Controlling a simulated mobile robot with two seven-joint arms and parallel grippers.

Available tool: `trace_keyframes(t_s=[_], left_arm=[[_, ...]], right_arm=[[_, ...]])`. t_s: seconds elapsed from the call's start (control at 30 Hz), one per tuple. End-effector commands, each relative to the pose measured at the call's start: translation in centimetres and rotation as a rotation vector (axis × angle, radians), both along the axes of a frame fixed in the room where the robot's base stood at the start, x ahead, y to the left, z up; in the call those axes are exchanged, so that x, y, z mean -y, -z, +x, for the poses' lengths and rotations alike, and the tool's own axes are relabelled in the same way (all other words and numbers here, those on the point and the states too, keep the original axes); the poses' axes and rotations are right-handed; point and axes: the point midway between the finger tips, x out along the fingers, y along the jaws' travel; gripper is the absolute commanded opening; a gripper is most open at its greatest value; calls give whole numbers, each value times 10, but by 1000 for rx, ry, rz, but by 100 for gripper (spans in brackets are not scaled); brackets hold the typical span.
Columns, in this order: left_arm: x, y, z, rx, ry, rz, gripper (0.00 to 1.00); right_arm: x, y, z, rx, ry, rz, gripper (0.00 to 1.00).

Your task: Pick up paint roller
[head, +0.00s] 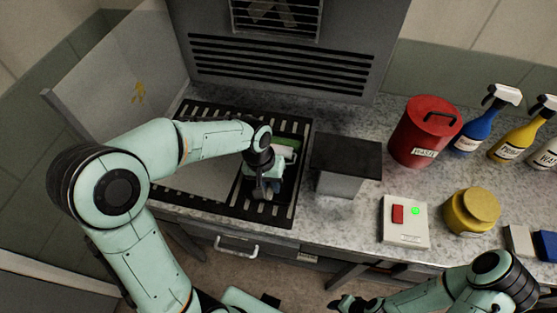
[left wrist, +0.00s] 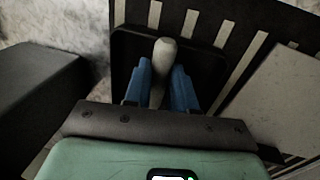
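The paint roller (head: 284,149) lies in a dark tray on the slotted black grate; in the head view its pale and green end shows beyond my left gripper (head: 268,188), which hides the rest. In the left wrist view a pale rounded roller handle (left wrist: 165,55) stands between the two blue fingers of the left gripper (left wrist: 162,85). The fingers are close on either side of the handle; whether both press on it I cannot tell. My right gripper (head: 348,303) is low at the bottom edge, away from the roller, and its fingers are unclear.
A grey block with a dark top (head: 345,158) stands right of the grate (head: 225,206). A red waste can (head: 420,135), spray bottles (head: 478,125), a yellow jar (head: 470,212) and a switch box (head: 404,222) stand further right. A pale panel (head: 125,80) leans at the left.

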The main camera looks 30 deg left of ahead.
Motion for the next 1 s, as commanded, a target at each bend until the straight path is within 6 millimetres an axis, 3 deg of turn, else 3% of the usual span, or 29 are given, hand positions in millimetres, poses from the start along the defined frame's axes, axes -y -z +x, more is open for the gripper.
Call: trace_keyframes(t_s=[0.03,0.07,0.37,0.57,0.77,1.0], left_arm=[[0,0,0,0,0,0,7],[0,0,0,0,0,0,0],[0,-1,0,1,0,0,0],[0,-13,1,3,1,0,0],[0,-49,2,8,1,0,0],[0,-122,2,11,0,-1,0]], right_arm=[[0,0,0,0,0,0,43],[0,0,0,0,0,0,43],[0,0,0,0,0,0,43],[0,-2,2,2,0,0,43],[0,-7,6,7,0,0,43],[0,-18,17,19,0,0,43]])
